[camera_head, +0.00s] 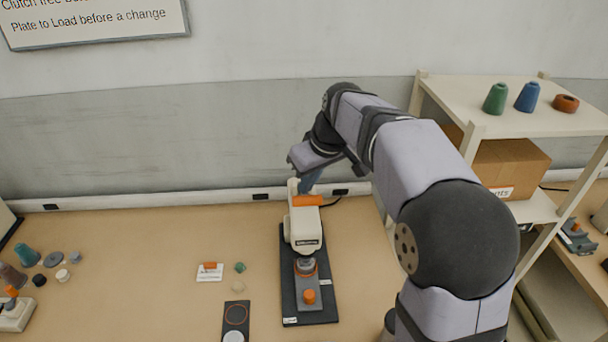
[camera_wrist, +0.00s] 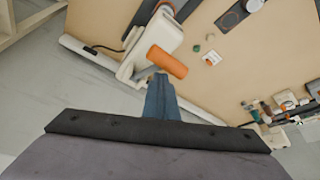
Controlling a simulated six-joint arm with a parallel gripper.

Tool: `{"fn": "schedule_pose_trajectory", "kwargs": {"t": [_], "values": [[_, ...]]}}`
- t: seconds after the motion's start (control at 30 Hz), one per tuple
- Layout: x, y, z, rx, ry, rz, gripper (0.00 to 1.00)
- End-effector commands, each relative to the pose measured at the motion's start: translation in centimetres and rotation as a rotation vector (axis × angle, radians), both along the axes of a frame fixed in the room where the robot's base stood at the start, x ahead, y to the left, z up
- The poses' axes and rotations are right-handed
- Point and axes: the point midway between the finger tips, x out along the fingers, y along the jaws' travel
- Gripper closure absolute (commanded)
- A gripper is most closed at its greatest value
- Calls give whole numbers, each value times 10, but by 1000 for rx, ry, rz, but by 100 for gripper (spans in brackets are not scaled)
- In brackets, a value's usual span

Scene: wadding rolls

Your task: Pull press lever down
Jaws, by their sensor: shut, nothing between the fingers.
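The press (camera_head: 304,228) is a white machine on a dark base plate on the table. In the wrist view the orange grip (camera_wrist: 167,62) lies just beyond my fingertips, beside the white press body (camera_wrist: 148,42). My gripper (camera_head: 304,191) has blue fingers and is at the back of the press top, close to the grip. In the wrist view the fingers (camera_wrist: 160,80) are shut and empty. Whether they touch the grip I cannot tell.
A dark plate with round marks (camera_head: 236,318) lies left of the press. A small white card (camera_head: 210,272) and several small parts lie further left. The wall is close behind, with a cable near the press. A shelf (camera_head: 540,122) with spools stands at the right.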

Motion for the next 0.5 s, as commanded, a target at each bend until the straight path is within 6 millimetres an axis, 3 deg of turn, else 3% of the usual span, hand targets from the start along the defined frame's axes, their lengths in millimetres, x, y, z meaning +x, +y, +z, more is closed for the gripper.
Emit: {"fn": "schedule_pose_trajectory", "kwargs": {"t": [0.5], "values": [[-9,0,-17,0,4,1,100]]}}
